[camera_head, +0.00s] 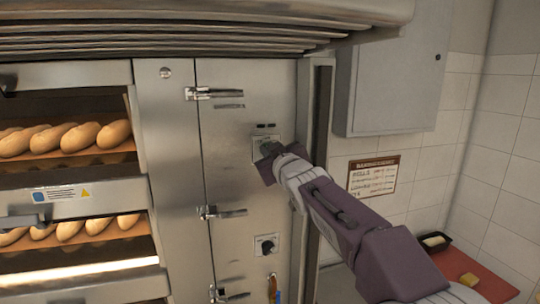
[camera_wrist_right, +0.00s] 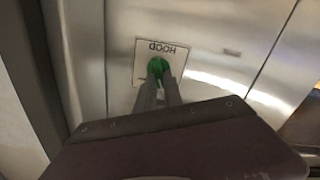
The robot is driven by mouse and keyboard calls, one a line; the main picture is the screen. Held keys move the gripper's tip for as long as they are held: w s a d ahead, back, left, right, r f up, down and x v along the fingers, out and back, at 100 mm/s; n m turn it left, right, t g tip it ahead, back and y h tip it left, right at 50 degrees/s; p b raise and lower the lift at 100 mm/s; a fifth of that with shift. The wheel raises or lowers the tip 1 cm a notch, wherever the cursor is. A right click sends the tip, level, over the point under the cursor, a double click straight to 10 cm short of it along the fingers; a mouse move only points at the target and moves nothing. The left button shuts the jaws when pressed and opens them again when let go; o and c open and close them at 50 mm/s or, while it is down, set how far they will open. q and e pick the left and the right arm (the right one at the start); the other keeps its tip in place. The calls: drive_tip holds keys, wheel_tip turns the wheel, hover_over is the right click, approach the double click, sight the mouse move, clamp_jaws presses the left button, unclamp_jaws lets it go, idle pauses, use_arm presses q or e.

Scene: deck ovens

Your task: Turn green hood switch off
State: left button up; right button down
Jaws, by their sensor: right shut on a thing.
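The green hood switch (camera_wrist_right: 158,69) sits on a pale plate (camera_wrist_right: 142,52) marked HOOD, which appears upside down in the right wrist view. In the head view the plate (camera_head: 258,141) is on the steel door panel, and my gripper covers most of the switch. My right gripper (camera_head: 268,150) is at the switch, and its two fingers (camera_wrist_right: 158,90) are shut on the green knob in the right wrist view. The fingers hide part of the knob, so its exact angle is hard to tell. My left gripper is not in view.
A black knob (camera_head: 266,246) is lower on the same panel. Door latches (camera_head: 214,93) run down its left side. Loaves (camera_head: 80,136) fill the oven decks at left. A grey wall cabinet (camera_head: 392,75) and a red board (camera_head: 472,268) are at right.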

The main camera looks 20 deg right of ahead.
drive_tip(key=shift+a+f+n+b, duration=0.1)
drive_tip(key=shift+n+b, duration=0.1)
drive_tip(key=shift+n, duration=0.85)
drive_tip(key=shift+a+f+n+b, duration=0.1)
drive_tip(key=shift+n+b, duration=0.1)
drive_tip(key=shift+n, duration=0.85)
drive_tip(key=c, duration=1.5)
unclamp_jaws()
drive_tip(key=shift+s, duration=0.1)
drive_tip(key=shift+o, duration=0.2)
drive_tip(key=shift+s+r, duration=0.1)
drive_tip(key=shift+s, duration=0.05)
